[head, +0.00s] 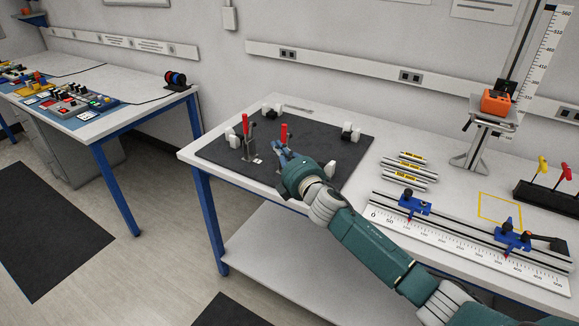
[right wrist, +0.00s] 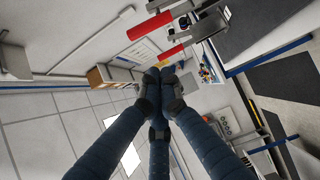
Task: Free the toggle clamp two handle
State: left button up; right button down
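Two toggle clamps with upright red handles stand on a black plate (head: 225,152) on the white table in the head view. One is the left clamp's red handle (head: 245,126); the other is the right clamp's red handle (head: 284,133). I cannot read which is number two. My right gripper (head: 281,152) is just in front of the right clamp, hiding part of its base. In the right wrist view, the right gripper's fingertips (right wrist: 161,76) meet with nothing visible between them. My left gripper is out of view.
White-and-black blocks (head: 351,132) stand around the plate. Several yellow-labelled bars (head: 404,174) lie to the right, near a ruler rail (head: 465,240) with blue slides. A stand with an orange box (head: 496,102) is behind. The plate's front left is clear.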

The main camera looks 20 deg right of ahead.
jog(key=s+d+b, duration=0.1)
jog(key=s, duration=0.7)
jog(key=s+a+f+m+g+h, duration=0.1)
jog(key=s+f+m+g+h, duration=0.2)
jog(key=s+f+m+g, duration=1)
jog(key=s+a+f+m+y, duration=0.1)
jog(key=s+f, duration=0.3)
jog(key=s, duration=0.5)
jog(key=s+a+f+m+g, duration=0.1)
jog(key=s+a+f+m, duration=0.15)
jog(key=s, duration=0.75)
jog(key=s+a+f+y, duration=0.1)
jog(key=s+f, duration=0.4)
jog(key=s, duration=0.4)
notch_tip(320, 180, down, 27)
jog(key=s+g, duration=0.2)
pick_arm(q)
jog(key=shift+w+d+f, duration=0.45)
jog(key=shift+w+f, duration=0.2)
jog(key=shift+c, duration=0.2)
pick_arm(e)
jog(key=s+d+f, duration=0.1)
jog(key=s+f, duration=0.6)
jog(key=s, duration=0.1)
jog(key=s+d+f, duration=0.2)
jog(key=s+f, duration=0.6)
jog(key=shift+s+d+f+g, duration=0.15)
jog(key=shift+s+d+g, duration=0.15)
jog(key=shift+s+g, duration=0.1)
